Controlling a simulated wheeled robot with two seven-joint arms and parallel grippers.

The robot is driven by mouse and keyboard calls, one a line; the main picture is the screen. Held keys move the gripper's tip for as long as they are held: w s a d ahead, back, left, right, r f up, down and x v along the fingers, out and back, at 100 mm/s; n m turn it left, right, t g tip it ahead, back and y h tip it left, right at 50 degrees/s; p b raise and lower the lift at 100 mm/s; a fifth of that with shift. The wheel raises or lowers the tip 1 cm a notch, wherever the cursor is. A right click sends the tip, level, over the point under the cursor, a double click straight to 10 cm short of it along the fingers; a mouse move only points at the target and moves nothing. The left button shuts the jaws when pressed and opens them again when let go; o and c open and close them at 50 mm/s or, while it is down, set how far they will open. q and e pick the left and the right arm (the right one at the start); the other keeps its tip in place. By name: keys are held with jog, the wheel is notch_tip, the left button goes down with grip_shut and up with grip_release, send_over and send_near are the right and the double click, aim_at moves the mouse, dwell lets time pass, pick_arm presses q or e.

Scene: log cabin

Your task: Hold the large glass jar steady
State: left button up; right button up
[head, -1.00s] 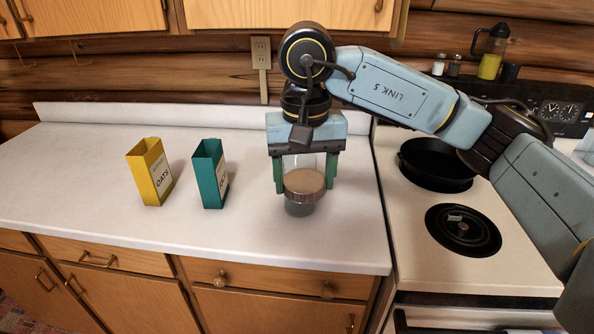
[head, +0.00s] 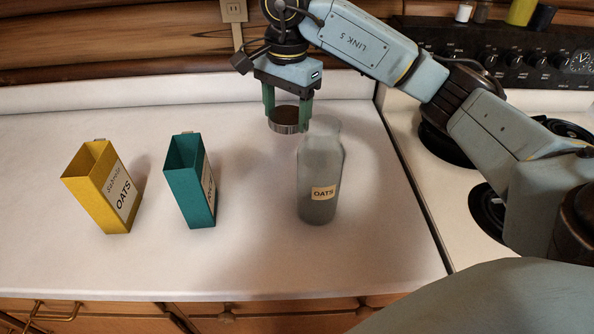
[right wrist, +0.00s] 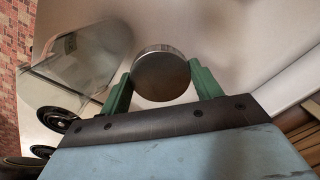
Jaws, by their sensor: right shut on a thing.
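The large glass jar (head: 321,172), clear greyish with an "OATS" label, stands upright on the counter in the head view. Its top is uncovered. My right gripper (head: 288,115) is shut on a round lid (head: 287,127) with a brown top and metallic rim, held up and to the left of the jar's mouth, apart from it. The right wrist view shows the lid (right wrist: 161,75) between the green fingers, with a glassy shape that looks like the jar (right wrist: 85,55) at the left. My left gripper is not in view.
A yellow open oats box (head: 103,190) and a teal open box (head: 190,180) stand on the counter (head: 250,255) left of the jar. The stove with burners (head: 487,212) is at the right, under my right arm. Counter in front of the jar is clear.

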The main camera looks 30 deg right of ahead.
jog(key=d+f+m, duration=0.2)
jog(key=f, duration=0.1)
jog(key=d+f+m+b, duration=0.1)
jog(key=d+f+m, duration=0.1)
jog(key=f+m, duration=0.1)
jog(key=w+d+f+m+b, duration=0.1)
jog(key=d+f+m, duration=0.2)
jog(key=f, duration=0.2)
notch_tip(320, 180, down, 4)
jog(key=shift+f+b, duration=0.25)
jog(key=shift+b, duration=0.1)
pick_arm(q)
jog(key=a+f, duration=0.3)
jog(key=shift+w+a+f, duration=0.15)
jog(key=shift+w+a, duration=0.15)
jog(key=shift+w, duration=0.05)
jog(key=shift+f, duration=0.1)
pick_arm(e)
jog(key=shift+f, duration=0.15)
jog(key=o, duration=0.7)
jog(key=shift+f, duration=0.1)
jog(key=shift+c, duration=0.2)
jog(key=o, duration=0.5)
jog(key=shift+c, duration=0.2)
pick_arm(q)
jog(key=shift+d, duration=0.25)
